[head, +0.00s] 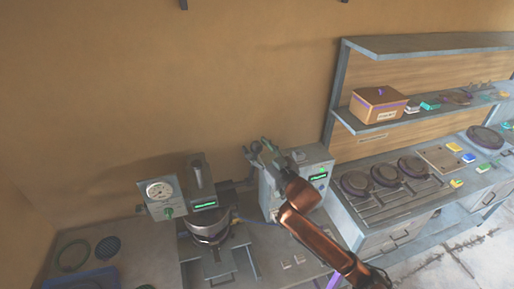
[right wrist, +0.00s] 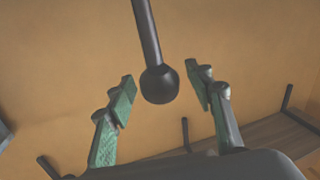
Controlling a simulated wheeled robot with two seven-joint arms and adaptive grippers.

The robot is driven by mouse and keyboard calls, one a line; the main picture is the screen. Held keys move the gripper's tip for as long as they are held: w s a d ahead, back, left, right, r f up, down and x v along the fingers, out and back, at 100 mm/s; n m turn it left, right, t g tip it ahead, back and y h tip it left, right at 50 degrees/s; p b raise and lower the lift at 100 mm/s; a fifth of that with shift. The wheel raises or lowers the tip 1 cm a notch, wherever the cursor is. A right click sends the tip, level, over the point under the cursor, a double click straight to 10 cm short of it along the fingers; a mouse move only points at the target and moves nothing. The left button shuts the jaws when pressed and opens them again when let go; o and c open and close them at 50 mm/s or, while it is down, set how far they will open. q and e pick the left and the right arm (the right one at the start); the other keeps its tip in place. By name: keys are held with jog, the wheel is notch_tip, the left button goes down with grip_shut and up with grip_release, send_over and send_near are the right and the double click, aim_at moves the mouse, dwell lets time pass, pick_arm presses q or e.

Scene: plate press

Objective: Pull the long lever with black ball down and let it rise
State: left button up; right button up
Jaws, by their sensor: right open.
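The long dark lever (right wrist: 146,35) comes down from the top of the right wrist view and ends in a black ball (right wrist: 159,84). My right gripper (right wrist: 164,90) is open, with one green-padded finger on each side of the ball. A gap shows between the ball and each finger, so neither finger touches it in this view. In the head view, my right gripper (head: 262,152) is up at the grey machine by the wall, and I cannot make out the ball there. My left gripper is not in view.
A gauge box (head: 160,194) and a round pan (head: 208,231) stand left of my right arm. A grey box with a green display (head: 313,174) is close behind the arm. A shelf with a cardboard box (head: 378,107) and a counter with dark round plates (head: 387,174) are to the right.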

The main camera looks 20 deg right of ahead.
grip_shut()
dwell(0.5)
